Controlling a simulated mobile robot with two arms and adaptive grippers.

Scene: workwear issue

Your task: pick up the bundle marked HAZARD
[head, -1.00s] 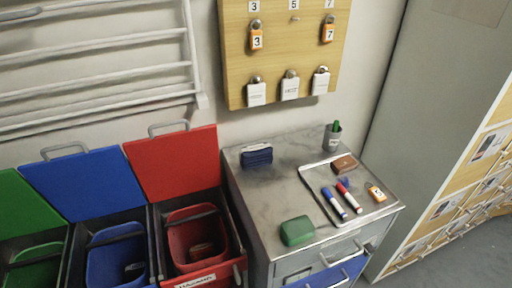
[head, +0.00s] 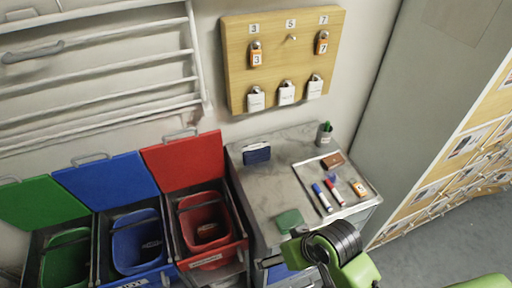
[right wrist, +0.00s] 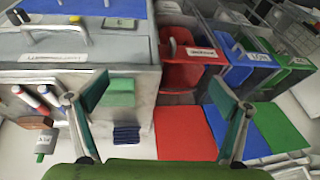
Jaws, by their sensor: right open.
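A small brownish bundle (head: 207,230) lies inside the red bin (head: 200,258); I cannot read any marking on it. The red bin has a white front label, which also shows in the right wrist view (right wrist: 202,53) but is too blurred to read surely. Another small item (head: 151,244) lies in the blue bin. My right gripper (right wrist: 160,86) is open and empty, its two fingers wide apart. In the head view its green and black arm parts stand in front of the metal cabinet, right of the red bin. My left gripper is not in view.
The cabinet top (head: 265,188) bears a green block (head: 289,220), a dark blue bundle (head: 257,154) and a tray (head: 311,183) with markers, a brown block and an orange padlock. A green bin (head: 66,258) stands left. Raised lids and a padlock board (head: 282,55) line the wall.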

